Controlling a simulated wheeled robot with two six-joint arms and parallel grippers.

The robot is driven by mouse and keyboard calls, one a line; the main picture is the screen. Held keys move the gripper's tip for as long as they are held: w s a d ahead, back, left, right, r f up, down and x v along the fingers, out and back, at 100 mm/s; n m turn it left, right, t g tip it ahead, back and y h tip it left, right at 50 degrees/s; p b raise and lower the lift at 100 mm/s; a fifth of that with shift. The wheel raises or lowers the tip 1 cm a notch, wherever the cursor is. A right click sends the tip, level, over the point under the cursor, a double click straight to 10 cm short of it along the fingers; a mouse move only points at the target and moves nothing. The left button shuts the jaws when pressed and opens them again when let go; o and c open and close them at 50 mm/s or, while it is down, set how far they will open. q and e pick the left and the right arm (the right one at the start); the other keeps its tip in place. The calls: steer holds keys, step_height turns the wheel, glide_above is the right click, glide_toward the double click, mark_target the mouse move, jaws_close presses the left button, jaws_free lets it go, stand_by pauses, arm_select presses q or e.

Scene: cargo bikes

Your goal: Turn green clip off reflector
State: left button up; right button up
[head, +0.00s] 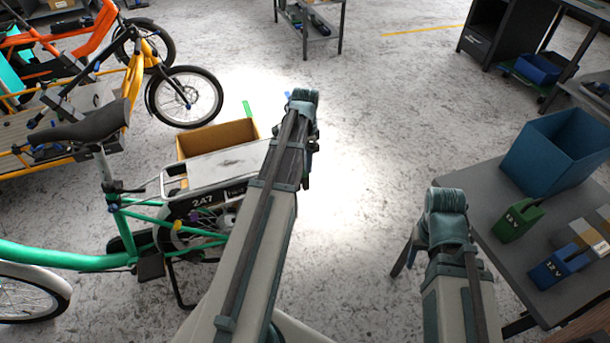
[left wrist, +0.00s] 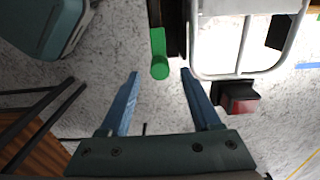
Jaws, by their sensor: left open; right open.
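In the left wrist view a green clip (left wrist: 158,52) with a rounded end stands beside a white rack frame (left wrist: 240,76). A dark red reflector (left wrist: 238,98) sits at the frame's lower edge, right of the clip. My left gripper (left wrist: 161,72) is open, with one blue finger on either side of the clip's near end. Gaps show on both sides, and I cannot tell the depth. In the head view my left arm covers part of the green bike's rear, and the reflector is not visible there. My right gripper (head: 446,200) is over the right side, its fingers not clearly visible.
A green cargo bike (head: 70,255) with a cardboard box (head: 215,137) at its rear stands left. Orange and yellow bikes are behind it. A grey table (head: 480,190) at right bears a blue bin (head: 556,150) and small blocks. Floor between is clear.

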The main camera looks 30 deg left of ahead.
arm_select(q)
steer(key=shift+f+b, duration=1.45)
steer(key=shift+f, duration=0.5)
jaws_close()
